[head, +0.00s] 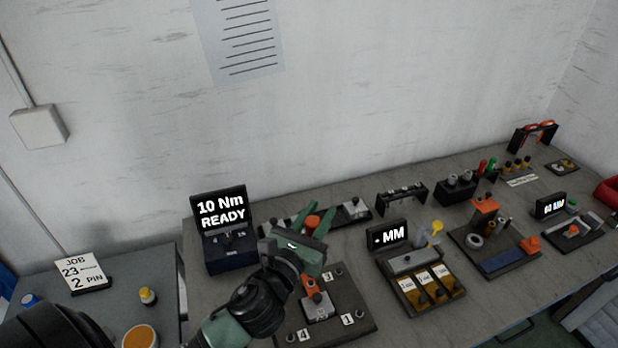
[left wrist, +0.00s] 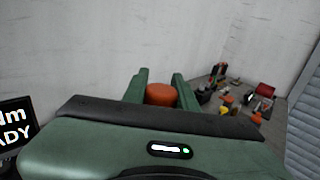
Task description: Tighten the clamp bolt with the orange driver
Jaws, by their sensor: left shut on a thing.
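My left gripper (head: 312,222) is shut on the orange driver (head: 313,221), with its green fingers on either side of the rounded handle. The orange handle top also shows between the fingers in the left wrist view (left wrist: 161,95). The driver's lower end is hidden behind the gripper. Below stands a dark square plate (head: 356,306) with number tags 3, 1 and 4 showing. A grey block (head: 318,308) with an orange part (head: 310,286) sits in its middle. I cannot tell which bolt the driver lines up with, or whether it touches one. My right gripper is not in view.
A display (head: 221,210) reading "10 Nm READY" stands left of the gripper. A rail with fittings (head: 355,210) lies behind it. A labelled bin unit (head: 426,280) and a dark fixture board (head: 505,260) stand to the right. A job card (head: 82,272) is at far left.

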